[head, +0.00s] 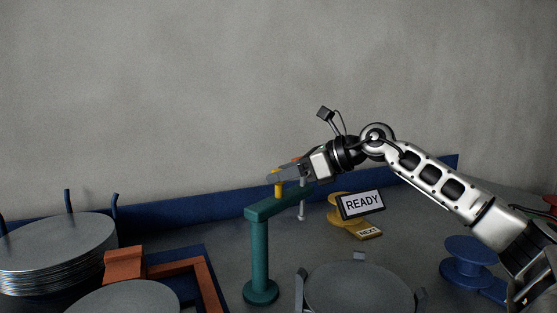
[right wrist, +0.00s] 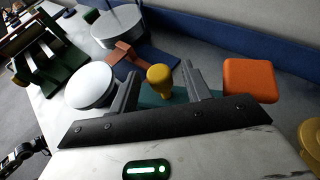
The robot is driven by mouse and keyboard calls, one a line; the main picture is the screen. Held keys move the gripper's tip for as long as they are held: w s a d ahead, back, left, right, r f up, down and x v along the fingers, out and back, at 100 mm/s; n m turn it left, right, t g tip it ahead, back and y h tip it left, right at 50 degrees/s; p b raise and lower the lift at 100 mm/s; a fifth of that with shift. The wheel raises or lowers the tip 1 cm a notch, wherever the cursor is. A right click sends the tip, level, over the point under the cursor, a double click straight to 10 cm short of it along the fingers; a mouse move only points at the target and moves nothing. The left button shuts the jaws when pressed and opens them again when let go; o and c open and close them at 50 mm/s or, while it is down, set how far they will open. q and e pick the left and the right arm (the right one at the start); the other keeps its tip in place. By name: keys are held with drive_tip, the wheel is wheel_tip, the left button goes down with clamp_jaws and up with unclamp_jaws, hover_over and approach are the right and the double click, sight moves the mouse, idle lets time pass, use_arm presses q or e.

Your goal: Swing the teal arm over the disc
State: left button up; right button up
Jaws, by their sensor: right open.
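The teal arm (head: 275,205) reaches from the top of a teal post (head: 260,260) toward the back right. A yellow knob (head: 279,188) stands on it, and a grey pin (head: 302,205) hangs at its far end. A grey disc (head: 358,287) lies among grey uprights, in front and to the right of the post; the arm is not over it. My right gripper (head: 275,176) is at the knob. In the right wrist view its open fingers (right wrist: 160,88) stand either side of the yellow knob (right wrist: 159,76). My left gripper is not in view.
A stack of grey discs (head: 55,240) stands at left. Another grey disc (head: 125,298) lies beside an orange bracket (head: 190,268). A blue spool (head: 469,258) is at right. A blue rail (head: 160,211) runs along the back.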

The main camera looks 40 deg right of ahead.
drive_tip(key=shift+w+a+p, duration=0.3)
drive_tip(key=shift+w+p, duration=0.1)
drive_tip(key=shift+w, duration=0.1)
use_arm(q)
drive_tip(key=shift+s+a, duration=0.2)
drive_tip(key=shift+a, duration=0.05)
use_arm(e)
drive_tip(key=shift+w+a+f, duration=0.1)
drive_tip(key=shift+w+f, duration=0.1)
drive_tip(key=shift+f, duration=0.1)
